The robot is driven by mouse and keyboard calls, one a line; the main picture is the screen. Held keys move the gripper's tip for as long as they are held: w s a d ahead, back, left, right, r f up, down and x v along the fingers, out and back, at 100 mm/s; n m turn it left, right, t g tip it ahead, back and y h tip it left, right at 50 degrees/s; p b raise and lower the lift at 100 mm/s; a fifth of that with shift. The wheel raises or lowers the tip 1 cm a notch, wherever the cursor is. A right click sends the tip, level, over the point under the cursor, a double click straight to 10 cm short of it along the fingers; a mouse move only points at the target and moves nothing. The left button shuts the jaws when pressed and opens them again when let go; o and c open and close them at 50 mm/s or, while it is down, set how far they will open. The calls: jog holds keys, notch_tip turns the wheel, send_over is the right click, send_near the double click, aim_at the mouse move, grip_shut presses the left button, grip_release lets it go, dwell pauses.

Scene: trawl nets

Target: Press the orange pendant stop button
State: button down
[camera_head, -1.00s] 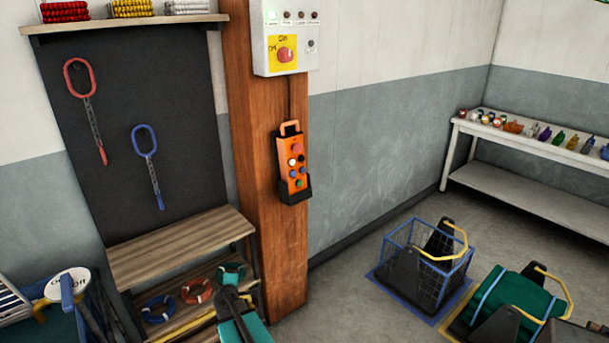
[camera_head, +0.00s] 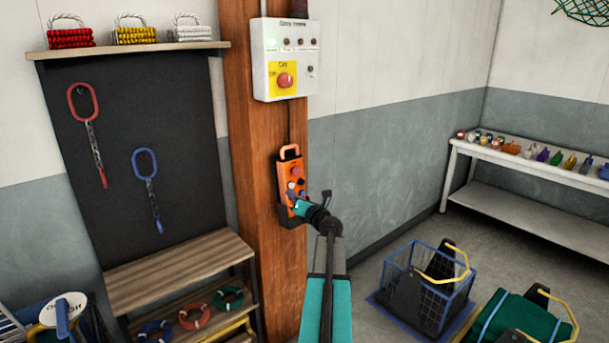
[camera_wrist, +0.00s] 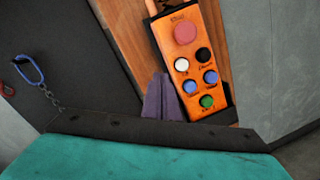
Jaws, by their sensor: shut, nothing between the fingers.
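The orange pendant (camera_head: 283,172) hangs in a dark holder on the wooden post. It also shows close up in the wrist view (camera_wrist: 218,103). Its large red stop button (camera_wrist: 185,33) is at the top, above white, black, blue and green buttons; the button is small in the head view (camera_head: 296,170). My gripper (camera_head: 294,198) is shut and empty in front of the pendant's lower part. In the wrist view its purple fingers (camera_wrist: 161,98) point up beside the pendant's lower left edge, below the stop button. Whether they touch the pendant cannot be told.
A white control box (camera_head: 290,60) with a red knob on yellow is above the pendant on the wooden post (camera_head: 246,130). A dark board (camera_head: 120,120) with hanging links and a wooden bench (camera_head: 180,270) are left.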

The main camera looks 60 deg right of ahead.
jog(key=s+d+r+n+y, duration=0.1)
jog(key=s+d+r+n, duration=0.1)
jog(key=s, duration=0.4)
jog(key=s+d+r+n+y, duration=0.2)
jog(key=s+r+n, duration=0.3)
jog(key=s, duration=0.1)
jog(key=shift+s+d+n, duration=0.2)
jog(key=shift+s+n, duration=0.15)
jog(key=shift+n, duration=0.05)
jog(key=shift+w, duration=0.1)
jog(key=p, duration=0.5)
send_near(299, 172)
jog(key=x, duration=0.5)
jog(key=shift+w+a+r, duration=0.1)
jog(key=shift+w+r, duration=0.05)
jog(key=shift+r, duration=0.2)
jog(key=shift+w+f+p, duration=0.25)
jog(key=shift+w+p, duration=0.1)
jog(key=shift+w, duration=0.2)
jog(key=shift+w+d, duration=0.1)
jog(key=shift+d, duration=0.1)
